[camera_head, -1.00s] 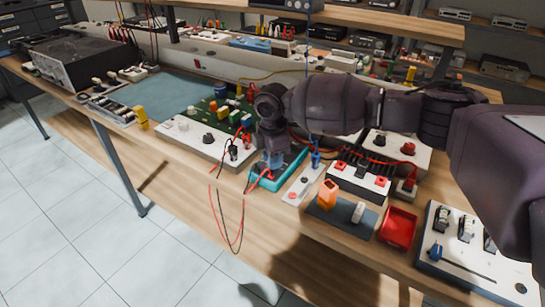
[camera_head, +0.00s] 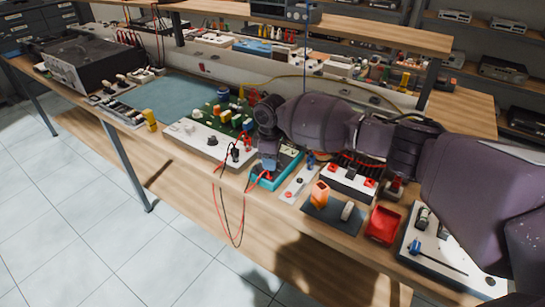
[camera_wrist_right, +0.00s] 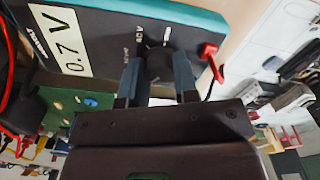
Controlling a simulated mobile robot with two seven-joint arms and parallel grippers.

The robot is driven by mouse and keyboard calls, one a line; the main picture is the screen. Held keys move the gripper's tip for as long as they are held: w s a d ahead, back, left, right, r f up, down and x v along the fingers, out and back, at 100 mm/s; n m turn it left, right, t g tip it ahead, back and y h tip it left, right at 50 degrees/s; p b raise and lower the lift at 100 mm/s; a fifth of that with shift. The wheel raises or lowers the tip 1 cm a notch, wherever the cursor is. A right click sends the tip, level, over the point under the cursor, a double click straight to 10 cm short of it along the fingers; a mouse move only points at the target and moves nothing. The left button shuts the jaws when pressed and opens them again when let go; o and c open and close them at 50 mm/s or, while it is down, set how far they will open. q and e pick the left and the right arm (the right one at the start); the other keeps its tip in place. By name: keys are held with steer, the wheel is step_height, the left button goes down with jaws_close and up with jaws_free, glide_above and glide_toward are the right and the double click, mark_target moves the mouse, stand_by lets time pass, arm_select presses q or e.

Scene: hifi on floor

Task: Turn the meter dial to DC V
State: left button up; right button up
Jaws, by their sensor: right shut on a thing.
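The teal-edged meter (camera_head: 289,164) lies on the workbench, partly hidden under my right gripper (camera_head: 268,166) in the head view. In the right wrist view the meter's dark face (camera_wrist_right: 105,22) fills the upper left, and its display (camera_wrist_right: 62,40) reads 0.7 V. My right gripper (camera_wrist_right: 157,72) is shut on the round dark dial (camera_wrist_right: 158,66), one finger on each side. My left gripper is not in view.
Red and black leads (camera_head: 236,215) hang over the bench's front edge. A red plug (camera_wrist_right: 208,52) sits close to the right finger. A white board with knobs (camera_head: 207,141) stands left of the meter; an orange block (camera_head: 319,193) and a red tray (camera_head: 382,224) lie to the right.

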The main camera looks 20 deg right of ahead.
steer(key=shift+r+m+p, duration=0.1)
steer(key=shift+m+p, duration=0.45)
steer(key=shift+m, duration=0.35)
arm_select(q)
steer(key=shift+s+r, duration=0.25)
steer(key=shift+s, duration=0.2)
